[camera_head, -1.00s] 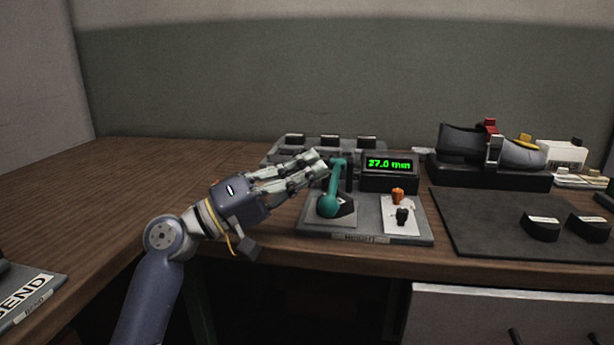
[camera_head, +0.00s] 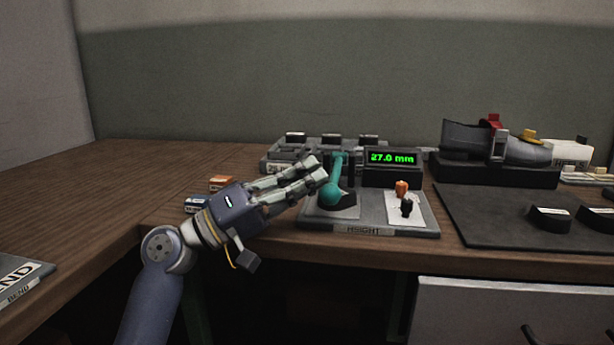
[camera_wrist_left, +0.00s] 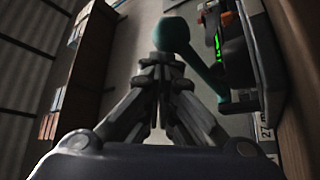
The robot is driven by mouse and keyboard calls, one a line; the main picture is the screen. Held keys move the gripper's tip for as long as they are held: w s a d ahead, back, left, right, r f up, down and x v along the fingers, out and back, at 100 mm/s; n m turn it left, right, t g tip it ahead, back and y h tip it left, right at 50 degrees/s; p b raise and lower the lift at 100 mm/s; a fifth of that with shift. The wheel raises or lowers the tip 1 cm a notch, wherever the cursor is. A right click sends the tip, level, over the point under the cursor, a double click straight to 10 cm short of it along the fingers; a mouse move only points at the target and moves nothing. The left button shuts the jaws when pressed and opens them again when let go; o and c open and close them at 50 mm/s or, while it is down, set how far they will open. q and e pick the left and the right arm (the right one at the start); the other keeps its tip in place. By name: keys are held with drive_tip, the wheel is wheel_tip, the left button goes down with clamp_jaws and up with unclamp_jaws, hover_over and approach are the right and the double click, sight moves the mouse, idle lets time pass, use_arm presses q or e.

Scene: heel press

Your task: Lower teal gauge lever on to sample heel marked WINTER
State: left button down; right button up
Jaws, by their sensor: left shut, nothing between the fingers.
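The teal gauge lever (camera_head: 335,178) stands on the grey height gauge base (camera_head: 318,223), its round knob low at the front. A dark heel (camera_head: 346,211) sits on the base, partly behind the knob; no marking on it can be read. I cannot tell whether the lever touches it. The display (camera_head: 393,157) reads 27.0 mm. My left gripper (camera_head: 317,173) is shut and empty, its fingertips just left of the lever. In the left wrist view the closed fingertips (camera_wrist_left: 161,62) lie close to the teal knob (camera_wrist_left: 172,35); contact is unclear. My right gripper is out of view.
An orange peg (camera_head: 402,187) and black peg (camera_head: 407,208) stand on a white card. A grey rack (camera_head: 272,160) is behind the gauge. A dark mat (camera_head: 485,220) with heels lies right, a shoe (camera_head: 515,150) behind it. Small boxes (camera_head: 222,183) lie left.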

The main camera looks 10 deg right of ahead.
use_arm(q)
drive_tip(key=shift+f, duration=0.2)
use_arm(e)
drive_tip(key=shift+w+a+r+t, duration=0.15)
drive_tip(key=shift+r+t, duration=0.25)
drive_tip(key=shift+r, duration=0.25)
use_arm(q)
drive_tip(key=shift+a, duration=0.1)
drive_tip(key=v, duration=0.7)
drive_tip(key=shift+s+a+f, duration=0.1)
drive_tip(key=shift+f, duration=0.05)
